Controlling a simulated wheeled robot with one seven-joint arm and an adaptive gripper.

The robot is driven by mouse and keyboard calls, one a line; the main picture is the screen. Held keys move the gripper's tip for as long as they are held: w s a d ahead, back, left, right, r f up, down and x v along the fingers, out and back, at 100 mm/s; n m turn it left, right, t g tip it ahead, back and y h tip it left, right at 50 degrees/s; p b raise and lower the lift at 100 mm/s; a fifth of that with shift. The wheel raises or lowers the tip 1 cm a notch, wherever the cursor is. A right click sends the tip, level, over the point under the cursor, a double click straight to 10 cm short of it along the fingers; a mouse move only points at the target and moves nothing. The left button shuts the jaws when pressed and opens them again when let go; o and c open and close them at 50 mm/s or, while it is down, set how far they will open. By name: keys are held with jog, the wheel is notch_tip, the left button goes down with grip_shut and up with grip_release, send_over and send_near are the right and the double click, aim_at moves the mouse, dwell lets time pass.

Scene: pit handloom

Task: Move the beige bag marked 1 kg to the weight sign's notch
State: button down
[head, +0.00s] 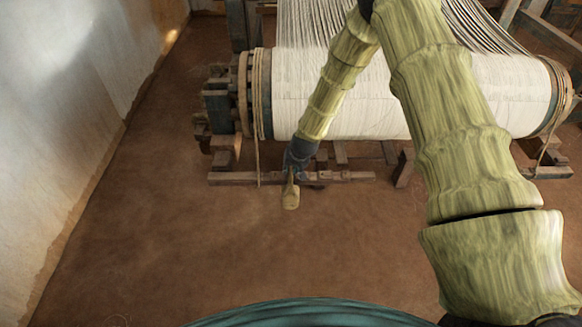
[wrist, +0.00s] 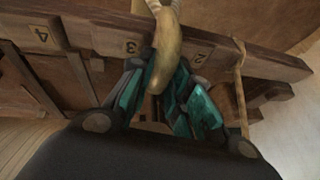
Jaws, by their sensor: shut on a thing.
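The beige bag (head: 290,198) hangs below my gripper (head: 293,168) in the head view, in front of the low wooden bar (head: 235,178). In the wrist view the bag (wrist: 165,50) lies between the teal fingers of my gripper (wrist: 155,95), which is shut on it. The bag overlaps the numbered bar (wrist: 105,38) there, between the marks 3 and 2. A mark 4 shows farther left on the bar. No writing on the bag is readable. I cannot make out a weight sign, and the bag and fingers hide part of the bar.
The loom's cloth roller (head: 350,100) with its white warp stands behind the bar. A cord (head: 257,150) hangs down at the roller's left end. A pale wall (head: 65,110) runs along the left. The brown floor (head: 190,240) in front is clear.

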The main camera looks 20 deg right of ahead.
jog(key=c, duration=1.2)
grip_release()
jog(key=shift+c, duration=0.2)
jog(key=shift+f, duration=0.1)
jog(key=v, duration=1.2)
jog(key=s+f+g, duration=0.2)
jog(key=s+f, duration=0.7)
jog(key=s, duration=0.3)
jog(key=s+f+n+g, duration=0.1)
jog(key=s+f, duration=0.3)
jog(key=s, duration=1.1)
jog(key=s+f+n+g, duration=0.2)
jog(key=s+f, duration=0.2)
jog(key=s, duration=1.2)
jog(key=shift+s+a+h, duration=0.15)
jog(key=shift+a+h, duration=0.25)
